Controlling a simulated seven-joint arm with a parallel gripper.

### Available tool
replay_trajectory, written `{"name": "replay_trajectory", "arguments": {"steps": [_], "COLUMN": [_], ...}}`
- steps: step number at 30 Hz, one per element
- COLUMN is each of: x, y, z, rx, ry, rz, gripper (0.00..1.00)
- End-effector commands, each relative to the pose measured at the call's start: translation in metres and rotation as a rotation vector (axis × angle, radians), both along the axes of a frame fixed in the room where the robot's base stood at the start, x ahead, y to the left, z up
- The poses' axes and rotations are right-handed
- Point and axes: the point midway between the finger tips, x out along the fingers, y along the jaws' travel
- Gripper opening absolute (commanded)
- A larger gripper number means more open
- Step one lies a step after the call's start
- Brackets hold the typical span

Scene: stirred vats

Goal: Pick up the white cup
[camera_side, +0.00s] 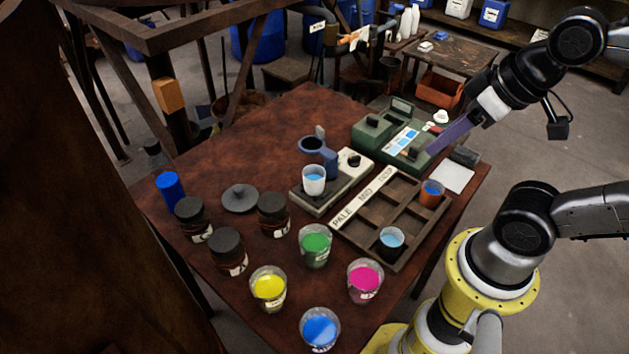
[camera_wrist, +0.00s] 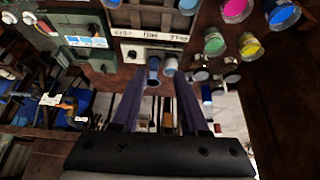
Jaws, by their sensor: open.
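The white cup (camera_side: 314,181) stands upright on a pale stirrer base with light blue liquid in it. It sits just in front of a blue ring-shaped stirrer part (camera_side: 318,148). In the wrist view the white cup (camera_wrist: 170,66) shows small, beyond the fingertips and slightly right of centre. My gripper (camera_side: 440,140) is up at the right in the side view, above the green device and apart from the cup. In the wrist view its purple fingers (camera_wrist: 157,85) are spread with nothing between them.
Green (camera_side: 315,246), yellow (camera_side: 268,288), magenta (camera_side: 364,281) and blue (camera_side: 320,329) cups stand in front. Dark jars (camera_side: 228,251) stand left; a green device (camera_side: 385,135) stands behind.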

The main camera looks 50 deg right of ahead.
Motion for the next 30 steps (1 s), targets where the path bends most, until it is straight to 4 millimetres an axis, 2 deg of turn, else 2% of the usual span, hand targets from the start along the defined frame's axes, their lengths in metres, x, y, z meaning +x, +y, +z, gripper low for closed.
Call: {"name": "replay_trajectory", "arguments": {"steps": [3, 12, 23, 26, 30], "x": [0.000, 0.000, 0.000, -0.001, 0.013], "y": [0.000, 0.000, 0.000, 0.000, 0.000], "z": [0.000, 0.000, 0.000, 0.001, 0.023], "rx": [0.000, 0.000, 0.019, 0.077, 0.219], "ry": [0.000, 0.000, 0.001, 0.005, -0.012], "rz": [0.000, 0.000, -0.036, -0.144, -0.402], "gripper": [0.44, 0.96, 0.96, 0.96, 0.96]}}
